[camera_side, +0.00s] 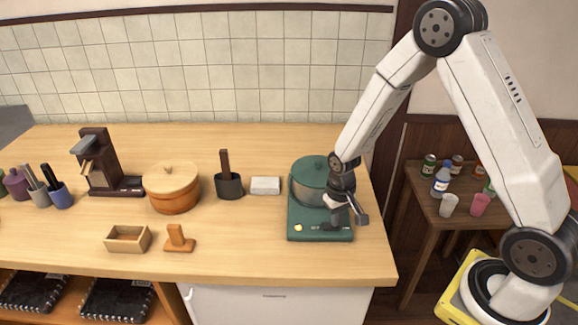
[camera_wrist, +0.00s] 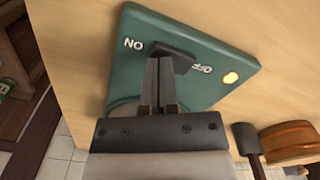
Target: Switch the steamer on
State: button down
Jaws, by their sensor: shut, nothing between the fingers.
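The steamer is a dark green base (camera_side: 296,207) with a lidded green pot (camera_side: 307,180) on it, at the right end of the counter. On the base's front top, the wrist view shows a dark switch (camera_wrist: 181,52) between the ON and OFF lettering, which appears upside down.
Left of the steamer are a white block (camera_side: 265,185), a dark pot with a handle (camera_side: 229,184) and a round wooden container (camera_side: 171,188). A small wooden box (camera_side: 128,239) and a wooden stand (camera_side: 179,239) sit near the front.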

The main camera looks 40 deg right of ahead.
jog(key=shift+r, duration=3.25)
jog(key=s+a+r+n+t, duration=0.2)
jog(key=s+a+r+n, duration=0.1)
jog(key=s, duration=0.6)
notch_tip(320, 180, up, 3)
jog(key=shift+s+a+f+t, duration=0.15)
jog(key=shift+a+t, duration=0.15)
jog(key=shift+a, duration=0.5)
